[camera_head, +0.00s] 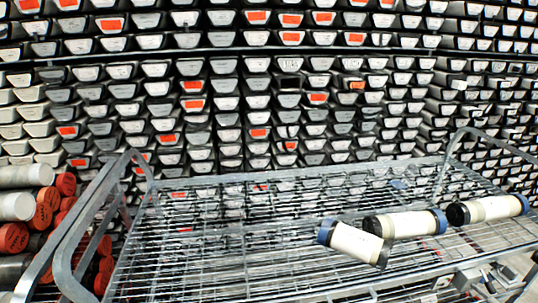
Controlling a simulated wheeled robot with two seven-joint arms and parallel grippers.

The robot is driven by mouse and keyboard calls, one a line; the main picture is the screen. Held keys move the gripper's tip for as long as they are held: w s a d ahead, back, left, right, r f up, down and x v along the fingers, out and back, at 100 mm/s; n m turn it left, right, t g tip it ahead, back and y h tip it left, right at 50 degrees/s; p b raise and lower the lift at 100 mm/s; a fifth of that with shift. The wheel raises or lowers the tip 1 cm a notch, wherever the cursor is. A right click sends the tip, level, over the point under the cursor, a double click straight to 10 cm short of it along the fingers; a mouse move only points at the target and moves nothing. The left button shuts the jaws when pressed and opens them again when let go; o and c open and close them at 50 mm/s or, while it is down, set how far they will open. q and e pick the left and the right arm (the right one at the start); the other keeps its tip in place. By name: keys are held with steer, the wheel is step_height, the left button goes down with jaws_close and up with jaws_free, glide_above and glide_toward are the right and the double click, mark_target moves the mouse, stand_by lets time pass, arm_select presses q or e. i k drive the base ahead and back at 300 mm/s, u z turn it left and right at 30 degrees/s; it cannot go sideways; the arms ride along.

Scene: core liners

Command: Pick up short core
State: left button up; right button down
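Three capped core tubes lie on the wire shelf of a metal cart. The shortest-looking core (355,242) is nearest, tilted across the shelf, with a pale body, a blue cap on the left and a dark end on the right. A middle core (402,224) lies just behind it, with a black left end and a blue right cap. A third core (492,209) lies to the right with a black left end and a blue right end. A grey and white mechanical part at the bottom right may be my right gripper (490,281); its fingers are unclear. My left gripper is not in view.
The cart shelf (220,245) is bare on its left and middle. Raised tubular handles (98,215) stand at its left and right ends. Several tubes with red-orange ends (42,208) are stacked at the left. A wall of white core trays (225,100) fills the back.

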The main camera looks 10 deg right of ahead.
mark_target(372, 250)
steer(key=z, duration=0.5)
steer(key=k, duration=0.6)
steer(key=z, duration=0.75)
steer(key=i, duration=1.25)
steer(key=u, duration=0.7)
